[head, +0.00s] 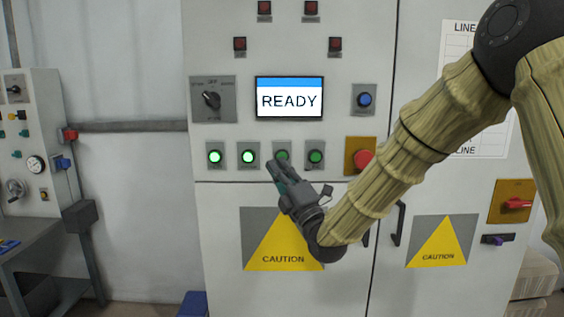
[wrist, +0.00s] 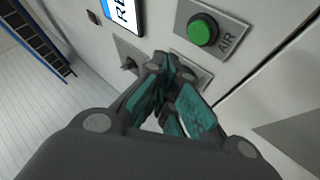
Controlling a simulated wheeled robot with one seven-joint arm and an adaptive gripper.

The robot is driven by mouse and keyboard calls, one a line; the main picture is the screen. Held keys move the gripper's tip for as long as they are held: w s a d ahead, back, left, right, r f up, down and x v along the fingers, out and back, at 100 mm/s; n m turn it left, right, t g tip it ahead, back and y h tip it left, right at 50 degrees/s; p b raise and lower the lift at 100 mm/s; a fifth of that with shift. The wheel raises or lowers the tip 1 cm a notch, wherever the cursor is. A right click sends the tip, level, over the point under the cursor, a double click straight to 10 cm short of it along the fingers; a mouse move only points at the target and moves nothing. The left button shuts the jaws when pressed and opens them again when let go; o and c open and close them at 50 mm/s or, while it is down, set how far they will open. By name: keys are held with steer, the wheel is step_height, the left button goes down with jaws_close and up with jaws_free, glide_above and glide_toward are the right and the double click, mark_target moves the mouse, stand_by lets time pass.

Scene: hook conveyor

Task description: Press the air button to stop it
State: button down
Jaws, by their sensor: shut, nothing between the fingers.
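The air button (wrist: 203,28) is a round green push button on a grey plate, labelled AIR, in the upper right of the wrist view. In the head view it appears to be the third button (head: 282,155) of the row below the screen, dim green and partly behind my fingers. My gripper (head: 270,172) is shut and empty, in front of the panel, just below that row. In the wrist view its fingertips (wrist: 162,62) are beside the air button, not on it, and overlap a neighbouring grey plate (wrist: 203,78).
The screen (head: 289,97) reads READY. Two lit buttons (head: 214,156) (head: 248,156) are to the left and a dark green one (head: 316,156) to the right. A red mushroom button (head: 363,159) on yellow, a selector knob (head: 211,99) and a blue button (head: 365,99) are nearby.

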steer(key=shift+s, duration=0.85)
